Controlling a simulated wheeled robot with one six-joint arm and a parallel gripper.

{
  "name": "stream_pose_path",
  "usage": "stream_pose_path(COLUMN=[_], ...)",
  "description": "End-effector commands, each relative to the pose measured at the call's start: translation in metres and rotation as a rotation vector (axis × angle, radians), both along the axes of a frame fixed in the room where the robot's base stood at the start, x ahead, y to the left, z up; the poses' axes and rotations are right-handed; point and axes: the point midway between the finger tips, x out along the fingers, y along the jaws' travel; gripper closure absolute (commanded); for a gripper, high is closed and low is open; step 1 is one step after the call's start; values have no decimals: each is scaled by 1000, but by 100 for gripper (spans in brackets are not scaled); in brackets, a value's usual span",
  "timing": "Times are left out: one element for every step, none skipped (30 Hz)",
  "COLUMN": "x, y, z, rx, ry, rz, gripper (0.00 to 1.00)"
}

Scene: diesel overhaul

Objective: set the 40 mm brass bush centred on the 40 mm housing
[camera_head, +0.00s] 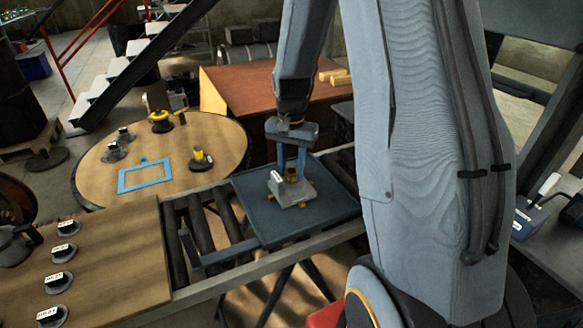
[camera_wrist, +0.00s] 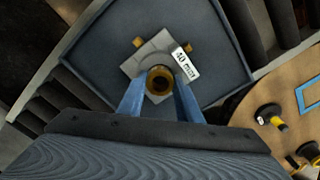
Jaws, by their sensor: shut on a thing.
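The brass bush (camera_wrist: 160,80) is a short gold ring with a dark bore. My gripper (camera_wrist: 160,100) has its blue fingers shut on it, one on each side. The bush also shows in the head view (camera_head: 291,174), upright between the fingertips (camera_head: 291,168). The 40 mm housing (camera_wrist: 137,64) is a grey block with a white "40 mm" label (camera_wrist: 186,64) and brass-coloured pegs at its sides. In the head view the housing (camera_head: 296,194) lies directly below the bush. The bush hides the housing's bore, and I cannot tell whether the two touch.
The housing sits on a dark tray (camera_head: 255,215) over a roller conveyor (camera_head: 205,230). A round wooden table (camera_head: 100,180) at left holds a blue frame (camera_head: 143,176) and several small parts. A wooden bench (camera_head: 110,250) at front left carries labelled round pieces.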

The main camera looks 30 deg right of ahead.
Motion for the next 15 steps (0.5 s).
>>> stream_pose_path(x=[0,0,0,0,0,0,0,0,0,0,0,0,0,0,0], y=[0,0,0,0,0,0,0,0,0,0,0,0,0,0,0], z=[-1,-2,-2,-3,-3,-3,-3,-3,-3,-3,-3,-3,-3,-3,-3], rx=[0,0,0,0,0,0,-1,-1,-1,-1,-1,-1,-1,-1,-1], ry=[0,0,0,0,0,0,-1,-1,-1,-1,-1,-1,-1,-1,-1], rz=[0,0,0,0,0,0,0,0,0,0,0,0,0,0,0], gripper=[91,91,91,91,91,91,91,91,91,91,91,91,63,58,51])
